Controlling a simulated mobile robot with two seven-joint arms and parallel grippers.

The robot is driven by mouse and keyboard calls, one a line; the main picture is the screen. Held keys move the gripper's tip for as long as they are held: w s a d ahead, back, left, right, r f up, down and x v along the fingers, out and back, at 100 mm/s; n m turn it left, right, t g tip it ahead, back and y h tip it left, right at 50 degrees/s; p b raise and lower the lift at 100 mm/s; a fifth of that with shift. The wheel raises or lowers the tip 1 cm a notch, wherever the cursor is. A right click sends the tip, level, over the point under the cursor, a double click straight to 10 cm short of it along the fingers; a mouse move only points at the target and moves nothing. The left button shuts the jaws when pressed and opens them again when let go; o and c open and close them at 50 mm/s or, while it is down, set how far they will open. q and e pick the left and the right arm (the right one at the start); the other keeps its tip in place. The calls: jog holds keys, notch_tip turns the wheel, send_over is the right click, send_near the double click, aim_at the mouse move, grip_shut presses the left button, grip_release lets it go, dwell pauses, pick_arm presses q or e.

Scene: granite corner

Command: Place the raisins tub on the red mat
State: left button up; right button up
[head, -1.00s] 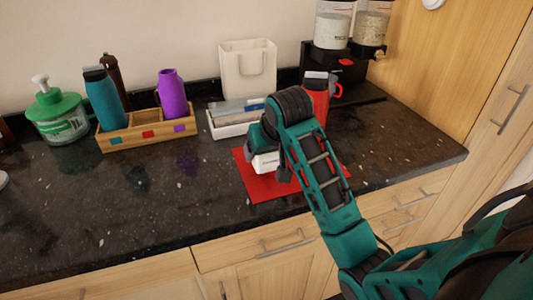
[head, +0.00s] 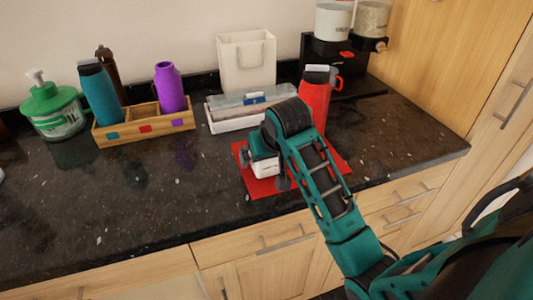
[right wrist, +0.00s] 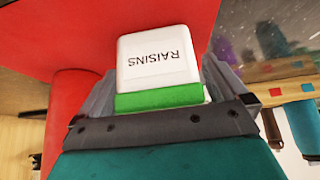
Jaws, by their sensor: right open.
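The raisins tub (right wrist: 158,58), white with a green band and a "RAISINS" label, is on the red mat (right wrist: 60,35) in the right wrist view. In the head view, the tub (head: 267,169) shows as a small white block over the red mat (head: 268,189), partly hidden by my right arm. My right gripper (head: 264,172) is open, its fingers on either side of the tub. In the right wrist view, the gripper's fingers (right wrist: 160,88) flank the tub, with a gap on the right. My left gripper is out of view.
A white tray (head: 232,123) and a wooden caddy (head: 145,129) with bottles are farther back. Dispensers (head: 350,50) stand at back right. The dark counter left of the mat is clear.

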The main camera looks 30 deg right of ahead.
jog(key=shift+r, duration=0.25)
jog(key=v, duration=1.1)
jog(key=shift+s+r, duration=0.2)
jog(key=shift+r, duration=0.15)
dwell(0.5)
